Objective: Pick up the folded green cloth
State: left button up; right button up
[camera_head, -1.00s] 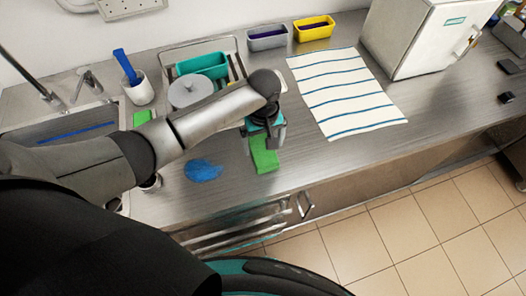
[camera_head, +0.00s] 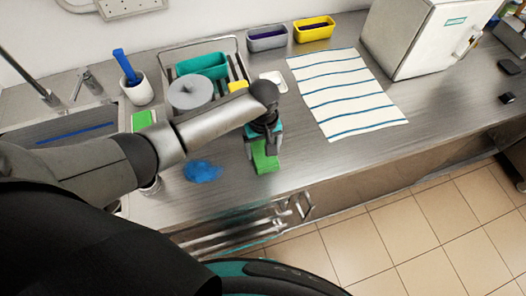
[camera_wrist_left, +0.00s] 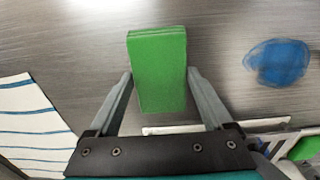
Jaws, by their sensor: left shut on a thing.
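The folded green cloth (camera_head: 264,158) is a bright green, layered rectangle near the front of the steel counter. In the left wrist view the green cloth (camera_wrist_left: 158,75) stands between the two fingers, with a fingertip against each long side. My left gripper (camera_head: 262,148) comes down over its far part and is shut on it. The left gripper also shows in the wrist view (camera_wrist_left: 160,80). I cannot tell whether the cloth is clear of the counter. My right gripper is not in view.
A crumpled blue cloth (camera_head: 202,171) lies to the left. A striped towel (camera_head: 346,92) lies to the right. A sink (camera_head: 70,133) is at left.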

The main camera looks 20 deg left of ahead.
aim_at(263, 151)
pick_arm(q)
jog(key=shift+c, duration=1)
jog(key=shift+r, duration=0.15)
notch_tip(263, 151, up, 20)
jog(key=p, duration=0.3)
